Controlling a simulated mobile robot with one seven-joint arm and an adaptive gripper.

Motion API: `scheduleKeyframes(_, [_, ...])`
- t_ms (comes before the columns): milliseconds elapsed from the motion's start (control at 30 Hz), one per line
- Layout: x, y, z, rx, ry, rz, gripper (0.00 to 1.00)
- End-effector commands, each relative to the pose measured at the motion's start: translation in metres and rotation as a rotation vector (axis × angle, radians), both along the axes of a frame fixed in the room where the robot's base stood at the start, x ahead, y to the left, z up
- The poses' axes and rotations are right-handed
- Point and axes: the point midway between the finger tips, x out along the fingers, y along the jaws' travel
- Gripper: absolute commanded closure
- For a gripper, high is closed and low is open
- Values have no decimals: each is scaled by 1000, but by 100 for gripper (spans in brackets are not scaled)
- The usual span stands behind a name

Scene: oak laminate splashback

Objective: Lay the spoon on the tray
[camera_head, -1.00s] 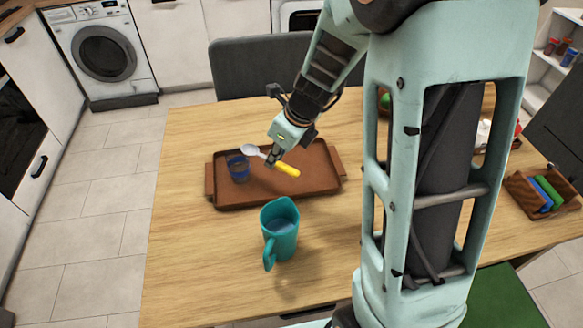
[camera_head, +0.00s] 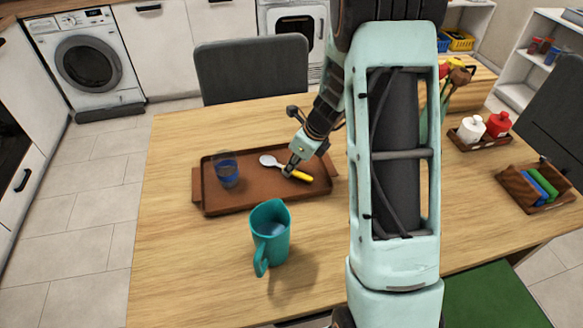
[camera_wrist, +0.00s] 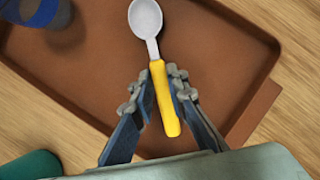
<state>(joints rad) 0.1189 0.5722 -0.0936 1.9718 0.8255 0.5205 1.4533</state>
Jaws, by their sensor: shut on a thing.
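The spoon (camera_head: 271,162) has a pale metal bowl and a yellow handle. It also shows in the wrist view (camera_wrist: 158,85), with its bowl pointing away from my gripper. My gripper (camera_head: 287,173) is shut on the yellow handle, over the right part of the brown tray (camera_head: 225,204). The fingers (camera_wrist: 162,92) sit on both sides of the handle in the wrist view. The spoon is low over the tray floor; I cannot tell whether it touches it. The tray lies flat on the wooden table and has a handle at each end.
A teal jug (camera_head: 270,236) stands in front of the tray. Condiment bottles (camera_head: 471,130) and a wooden box with coloured items (camera_head: 538,186) are at the right. The table's left side is clear.

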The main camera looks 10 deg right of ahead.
Motion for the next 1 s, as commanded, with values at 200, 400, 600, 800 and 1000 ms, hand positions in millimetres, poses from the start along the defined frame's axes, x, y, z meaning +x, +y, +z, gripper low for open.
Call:
scheduleKeyframes(200, [0,0,1,-1,-2,-1,100])
scheduleKeyframes(400, [0,0,-2,0,-1,0,80])
scheduleKeyframes(600, [0,0,-3,-1,-1,0,69])
scheduleKeyframes(800, [0,0,-1,-1,-1,0,69])
scheduleKeyframes(1000, [-4,-6,23,-2,-5,0,69])
